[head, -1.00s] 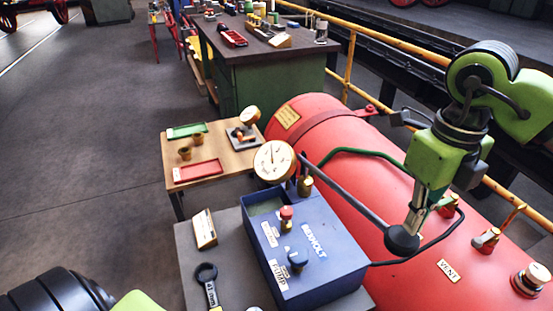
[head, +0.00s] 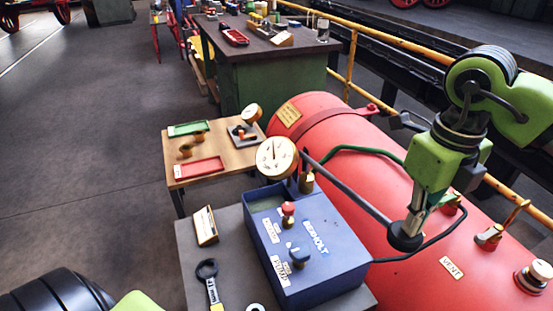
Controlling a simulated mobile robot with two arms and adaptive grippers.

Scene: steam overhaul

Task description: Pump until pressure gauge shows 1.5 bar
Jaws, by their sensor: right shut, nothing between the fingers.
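The pressure gauge (head: 277,157) has a pale round dial with a brass rim. Its needle points roughly upward, but the numbers are too small to read. A blue pump box (head: 330,254) stands on a grey bench, with a red knob (head: 288,208) and a blue knob (head: 299,256) on top. A long grey lever (head: 350,190) slopes from beside the gauge down to a black round end (head: 405,237). My right gripper (head: 413,224) is shut and empty, pointing down with its tips at this black end. Only part of my left arm shows at bottom left; its gripper is out of view.
A red boiler (head: 408,161) with brass fittings and a VENT label lies right of the box. A spanner (head: 209,283) lies on the grey bench. A small wooden table (head: 212,158) holds trays and parts. A green workbench (head: 268,79) and yellow railing (head: 349,66) stand behind.

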